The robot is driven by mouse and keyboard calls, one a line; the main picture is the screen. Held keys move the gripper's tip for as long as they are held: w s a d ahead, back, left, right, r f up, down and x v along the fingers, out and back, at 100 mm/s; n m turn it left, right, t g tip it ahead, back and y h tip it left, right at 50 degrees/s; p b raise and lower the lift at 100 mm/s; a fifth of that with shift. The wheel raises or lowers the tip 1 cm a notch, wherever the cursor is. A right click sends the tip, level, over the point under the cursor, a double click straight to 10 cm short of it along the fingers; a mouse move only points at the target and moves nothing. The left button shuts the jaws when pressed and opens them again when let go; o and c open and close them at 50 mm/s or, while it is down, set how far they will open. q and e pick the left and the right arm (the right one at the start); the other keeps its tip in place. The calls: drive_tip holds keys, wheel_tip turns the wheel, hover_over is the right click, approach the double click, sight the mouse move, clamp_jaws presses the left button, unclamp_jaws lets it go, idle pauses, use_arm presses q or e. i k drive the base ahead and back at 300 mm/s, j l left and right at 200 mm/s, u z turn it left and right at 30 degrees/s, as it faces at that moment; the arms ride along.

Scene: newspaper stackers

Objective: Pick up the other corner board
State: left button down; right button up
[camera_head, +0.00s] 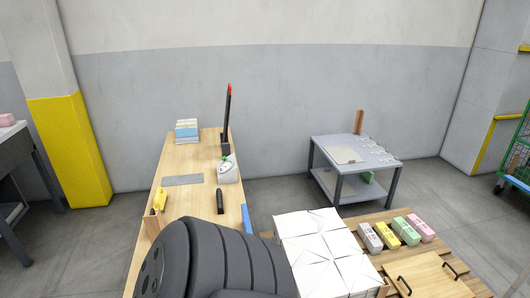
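A brown upright board (358,122), which may be a corner board, stands at the back edge of a grey two-level table (322,146) right of centre. A second brown piece (153,228) shows at the left edge of the wooden table (180,141), partly hidden; I cannot tell whether it is a corner board. A large dark ribbed part of my own arm fills the bottom centre and hides the near part of the wooden table. Neither of my grippers shows in the head view, so I cannot see whether either holds anything.
White stacked bundles (320,243) stand on a wooden pallet (376,218) at the lower right, beside several coloured packs (406,231) and a board with black handles (432,279). A yellow-based pillar (70,150) stands left. Floor is free between the two tables.

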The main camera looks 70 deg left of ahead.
sight(154, 224)
drive_tip(key=u, duration=3.2)
drive_tip(key=l+u, duration=0.4)
drive_tip(key=l, duration=0.15)
